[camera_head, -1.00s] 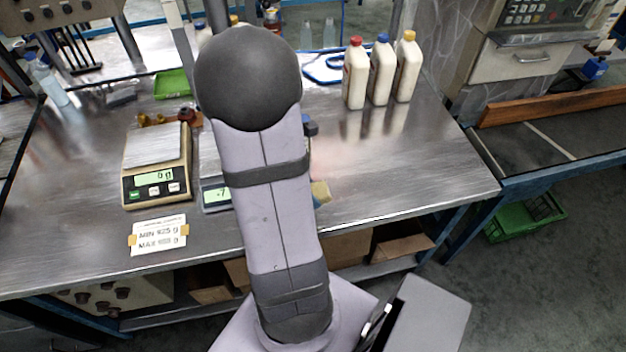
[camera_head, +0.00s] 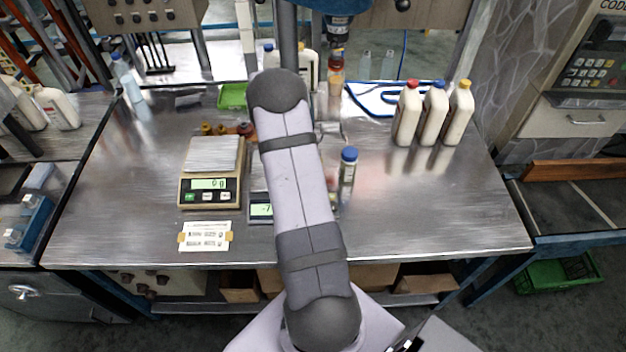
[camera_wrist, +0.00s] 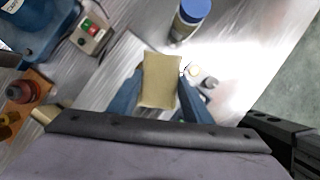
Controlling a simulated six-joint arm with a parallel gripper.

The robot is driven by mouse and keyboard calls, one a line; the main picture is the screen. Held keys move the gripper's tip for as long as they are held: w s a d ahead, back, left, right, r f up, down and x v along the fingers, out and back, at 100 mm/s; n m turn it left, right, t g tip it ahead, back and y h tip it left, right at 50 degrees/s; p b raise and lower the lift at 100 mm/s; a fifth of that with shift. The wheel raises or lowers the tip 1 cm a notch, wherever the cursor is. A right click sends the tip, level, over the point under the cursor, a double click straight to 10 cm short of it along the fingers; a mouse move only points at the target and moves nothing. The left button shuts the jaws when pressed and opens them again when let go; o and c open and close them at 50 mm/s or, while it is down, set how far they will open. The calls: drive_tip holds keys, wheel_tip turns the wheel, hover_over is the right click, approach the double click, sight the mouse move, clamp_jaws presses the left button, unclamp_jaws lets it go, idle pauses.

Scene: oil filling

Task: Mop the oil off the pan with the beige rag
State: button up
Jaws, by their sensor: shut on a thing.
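In the wrist view my gripper (camera_wrist: 160,88) is shut on the beige rag (camera_wrist: 160,72), with a blue finger on each side of it. The rag hangs over the bright metal surface; I cannot tell whether it touches anything. In the head view my arm hides the gripper and the rag. A scale with a bare metal pan (camera_head: 213,152) stands left of my arm and reads 0 g. A second scale's display (camera_head: 261,209) peeks out beside my arm, showing a negative reading; its pan is mostly hidden. I cannot make out oil.
A blue-capped bottle (camera_head: 348,173) stands just right of my arm and shows in the wrist view (camera_wrist: 188,20). White bottles (camera_head: 435,114) stand at the back right. A label card (camera_head: 205,236) lies in front of the left scale. The table's right front is clear.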

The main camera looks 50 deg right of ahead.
drive_tip(key=shift+w+d+r+n, duration=0.3)
drive_tip(key=shift+w+n, duration=0.1)
drive_tip(key=shift+w, duration=0.15)
drive_tip(key=shift+w+n+t, duration=0.15)
drive_tip(key=shift+n+t, duration=0.45)
drive_tip(key=shift+n, duration=0.4)
drive_tip(key=shift+f+b, duration=2.5)
drive_tip(key=shift+f, duration=0.1)
